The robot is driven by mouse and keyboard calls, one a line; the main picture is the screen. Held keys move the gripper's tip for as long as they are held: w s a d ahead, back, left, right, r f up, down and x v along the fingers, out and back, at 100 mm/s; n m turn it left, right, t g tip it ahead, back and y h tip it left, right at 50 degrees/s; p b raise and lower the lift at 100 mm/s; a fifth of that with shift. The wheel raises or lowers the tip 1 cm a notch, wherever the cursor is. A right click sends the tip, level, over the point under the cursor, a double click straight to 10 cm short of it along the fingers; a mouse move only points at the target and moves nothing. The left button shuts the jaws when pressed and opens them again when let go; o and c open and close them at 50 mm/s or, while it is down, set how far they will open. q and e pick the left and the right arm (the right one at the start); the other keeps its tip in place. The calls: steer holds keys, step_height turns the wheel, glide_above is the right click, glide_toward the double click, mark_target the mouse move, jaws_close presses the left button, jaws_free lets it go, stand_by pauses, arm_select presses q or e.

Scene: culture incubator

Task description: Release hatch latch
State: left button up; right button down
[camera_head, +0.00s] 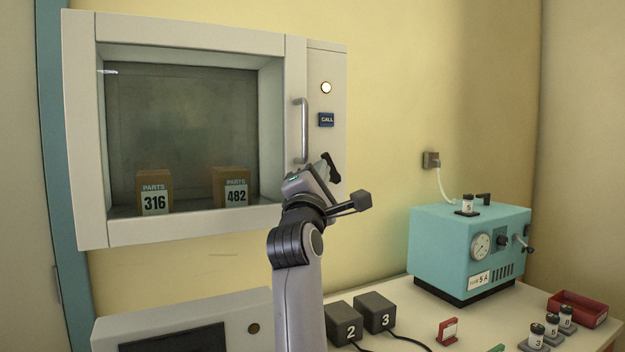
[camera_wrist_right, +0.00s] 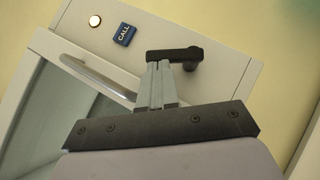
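The hatch (camera_head: 190,228) is a white wall unit with a glass window, and its door looks closed. Its black latch lever (camera_head: 330,165) sits at the lower right, below the call button. It also shows in the right wrist view (camera_wrist_right: 178,53), lying roughly across that picture. My right gripper (camera_head: 320,181) is at the latch. In the wrist view its two fingers (camera_wrist_right: 160,68) are close together, with their tips at the lever's lower edge. They overlap the lever, but I cannot tell whether they touch it. The head view hides most of the fingers. My left gripper is not in view.
A grey bar handle (camera_head: 301,130) stands left of the latch, near the lit button (camera_head: 326,88) and blue CALL plate (camera_head: 326,120). A teal machine (camera_head: 450,245) stands on the table (camera_head: 400,292) at right.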

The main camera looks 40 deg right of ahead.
steer(key=shift+d+r, duration=0.2)
steer(key=shift+r, duration=0.1)
steer(key=b+v, duration=0.2)
steer(key=v, duration=0.5)
stand_by(0.7)
